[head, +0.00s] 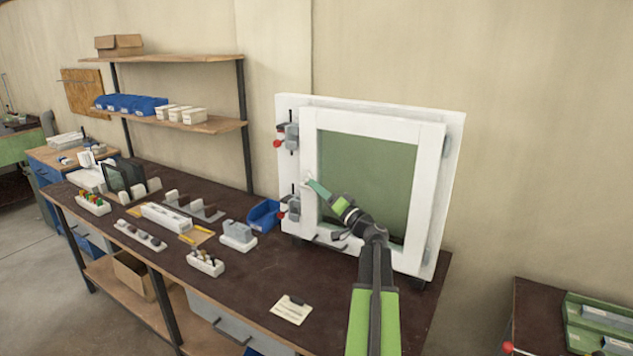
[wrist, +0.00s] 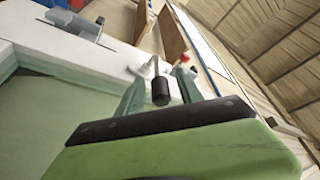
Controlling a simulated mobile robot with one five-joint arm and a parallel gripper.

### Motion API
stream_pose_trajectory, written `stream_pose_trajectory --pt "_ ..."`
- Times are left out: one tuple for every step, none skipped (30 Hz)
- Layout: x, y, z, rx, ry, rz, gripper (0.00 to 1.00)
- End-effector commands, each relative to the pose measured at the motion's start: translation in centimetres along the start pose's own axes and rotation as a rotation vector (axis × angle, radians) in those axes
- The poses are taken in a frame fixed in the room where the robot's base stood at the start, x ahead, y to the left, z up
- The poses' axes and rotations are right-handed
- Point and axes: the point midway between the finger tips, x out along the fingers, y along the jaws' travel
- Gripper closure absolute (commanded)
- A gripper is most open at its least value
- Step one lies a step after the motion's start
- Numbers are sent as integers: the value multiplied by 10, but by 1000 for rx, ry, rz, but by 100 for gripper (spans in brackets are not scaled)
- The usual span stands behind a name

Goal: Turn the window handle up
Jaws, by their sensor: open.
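The window (head: 432,170) stands upright in a white frame on the bench, with a green pane (head: 365,175). My gripper (head: 313,184) reaches across the pane to the left side of the sash. In the wrist view my gripper (wrist: 160,92) is open, with its two green fingers apart. The window handle (wrist: 160,91) shows there as a dark grip end on a pale mount, in the gap between the fingers. I cannot tell whether either finger touches it. In the head view the handle is mostly hidden at my fingertips, and its angle is unclear.
Grey clamps with red knobs (head: 277,143) (head: 282,214) sit on the frame's left edge. A grey clamp also shows in the wrist view (wrist: 75,22). A blue bin (head: 264,215) and several small holders stand left of the window. The bench front (head: 255,285) is mostly clear around a paper note (head: 292,309).

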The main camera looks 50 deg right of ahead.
Motion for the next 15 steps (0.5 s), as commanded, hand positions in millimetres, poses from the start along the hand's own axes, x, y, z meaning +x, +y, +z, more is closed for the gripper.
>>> stream_pose_trajectory --pt "10 0 -2 0 -1 0 57" --pt "13 0 -2 0 -1 0 57" --pt "17 0 -1 0 -1 0 57" --pt "19 0 -1 -1 -1 0 57" --pt "20 0 -1 -1 -1 0 57" --pt "22 0 -1 -1 0 0 57" --pt "22 0 0 -1 0 0 57" --pt "23 0 0 -1 0 1 57" --pt "23 0 0 -1 0 1 57" --pt "23 0 0 -1 0 1 57" --pt "23 0 0 -1 0 1 57" --pt "23 0 0 -1 0 1 57" --pt "22 0 0 -1 0 1 57" --pt "22 0 0 -1 0 1 57" --pt "22 0 0 -1 0 1 61"
